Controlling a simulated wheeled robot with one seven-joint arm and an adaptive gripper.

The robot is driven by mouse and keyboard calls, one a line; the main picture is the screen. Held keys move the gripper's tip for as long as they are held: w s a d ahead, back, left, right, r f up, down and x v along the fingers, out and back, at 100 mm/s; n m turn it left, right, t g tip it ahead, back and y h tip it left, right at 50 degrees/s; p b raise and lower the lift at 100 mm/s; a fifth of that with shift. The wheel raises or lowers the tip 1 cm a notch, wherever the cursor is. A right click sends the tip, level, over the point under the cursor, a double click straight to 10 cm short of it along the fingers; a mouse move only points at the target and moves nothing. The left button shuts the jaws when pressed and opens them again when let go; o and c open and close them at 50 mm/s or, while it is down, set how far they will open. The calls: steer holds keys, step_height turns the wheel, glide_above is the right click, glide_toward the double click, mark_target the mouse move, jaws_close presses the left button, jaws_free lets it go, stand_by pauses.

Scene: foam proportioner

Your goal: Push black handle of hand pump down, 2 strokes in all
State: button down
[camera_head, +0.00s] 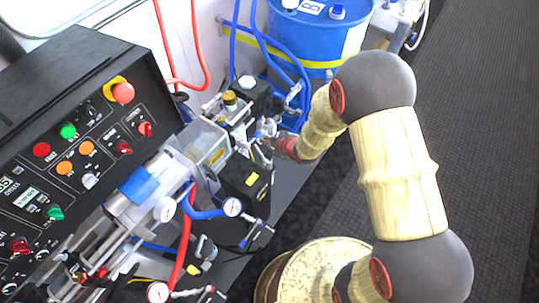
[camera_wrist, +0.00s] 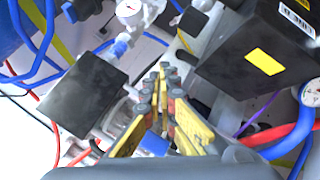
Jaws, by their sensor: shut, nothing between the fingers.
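My gripper (camera_wrist: 164,80) is shut and empty in the wrist view, its yellow and grey fingers together over the machine's fittings. In the head view my arm reaches in from the right, and the gripper (camera_head: 267,131) is small among the valves and hoses. I cannot make out for sure the hand pump's black handle in either view. A black block (camera_wrist: 88,93) lies left of the fingers in the wrist view. A black box with a yellow label (camera_wrist: 260,48) lies to their right. I cannot tell whether the fingers touch anything.
A black control panel (camera_head: 62,120) with coloured buttons stands at the left. A blue drum (camera_head: 318,38) stands at the back. Blue hoses (camera_head: 278,50) and a pressure gauge (camera_head: 233,207) crowd the space around the gripper. Dark floor (camera_head: 480,130) at the right is clear.

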mark_target(268, 155)
steer(key=shift+f+b, duration=2.15)
steer(key=shift+f, duration=1.05)
steer(key=shift+f+b, duration=0.4)
steer(key=shift+f+b, duration=1.45)
steer(key=shift+f, duration=0.25)
stand_by(0.4)
steer(key=shift+r, duration=0.15)
steer(key=shift+r+p, duration=1.45)
steer(key=shift+r, duration=0.55)
steer(key=shift+r+p, duration=1.75)
steer(key=shift+r, duration=0.75)
